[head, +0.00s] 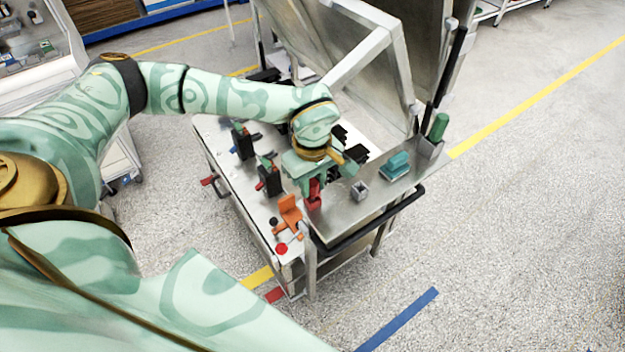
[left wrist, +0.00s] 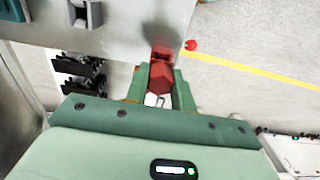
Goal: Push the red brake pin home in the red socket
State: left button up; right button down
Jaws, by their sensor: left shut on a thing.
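My left gripper (head: 313,183) points down over the near part of the metal cart top and is shut on the red brake pin (head: 315,189). The red socket (head: 313,203) shows just below the pin in the head view. The left wrist view shows a red body (left wrist: 160,76) between the two green fingers of the left gripper (left wrist: 160,84). The fingers hide part of the pin, and I cannot tell how deep it sits in the socket. My right gripper is not in view.
An orange bracket (head: 289,214) and a red button (head: 281,249) are near the socket. Black breaker units (head: 243,142) stand to the left. A small grey socket (head: 359,191), a teal block (head: 396,166) and a green cylinder (head: 439,126) are to the right. A black rail (head: 375,219) edges the cart.

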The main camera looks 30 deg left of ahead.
aim_at(312, 182)
pick_arm(q)
jog(key=shift+f+b, duration=0.45)
jog(key=shift+f, duration=0.45)
jog(key=o, duration=1.1)
jog(key=shift+c, duration=0.2)
jog(key=shift+r, duration=0.2)
notch_tip(312, 182, up, 16)
jog(key=p, duration=0.1)
jog(key=shift+p, duration=0.3)
